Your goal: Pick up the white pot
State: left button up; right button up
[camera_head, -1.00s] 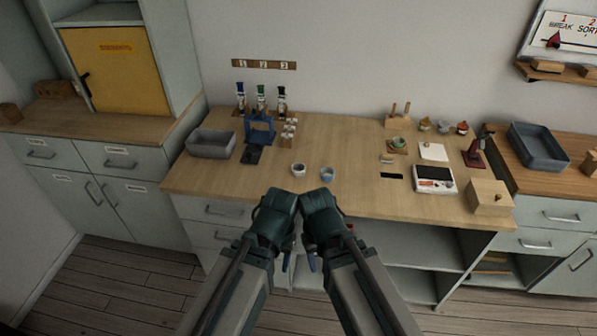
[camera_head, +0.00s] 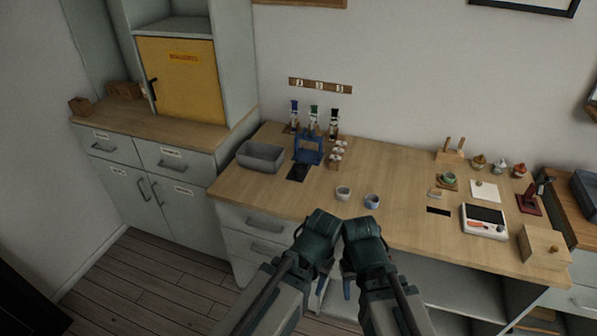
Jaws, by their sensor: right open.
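A small grey-white lidded pot (camera_head: 499,167) stands toward the back right of the wooden bench, between a yellowish pot (camera_head: 478,161) and a reddish pot (camera_head: 519,171). A small white cup (camera_head: 343,193) also stands near the bench's front edge, beside a blue cup (camera_head: 372,201). My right gripper (camera_head: 347,289) is low in front of the bench, below the cups and far from the pots; it is open and mostly hidden by my arm. My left gripper (camera_head: 322,286) is beside it; its jaws are too hidden to read. Both are apart from the pots.
A grey bin (camera_head: 262,156), a blue stand (camera_head: 308,149) and several bottles are at the bench's left. A white scale (camera_head: 484,220), a wooden box (camera_head: 543,252) and a red stand (camera_head: 529,201) are at the right. The middle of the bench top is mostly clear.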

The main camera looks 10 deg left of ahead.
aim_at(342, 193)
jog(key=i+l+u, duration=0.3)
jog(key=i+l, duration=0.35)
jog(key=i, duration=0.1)
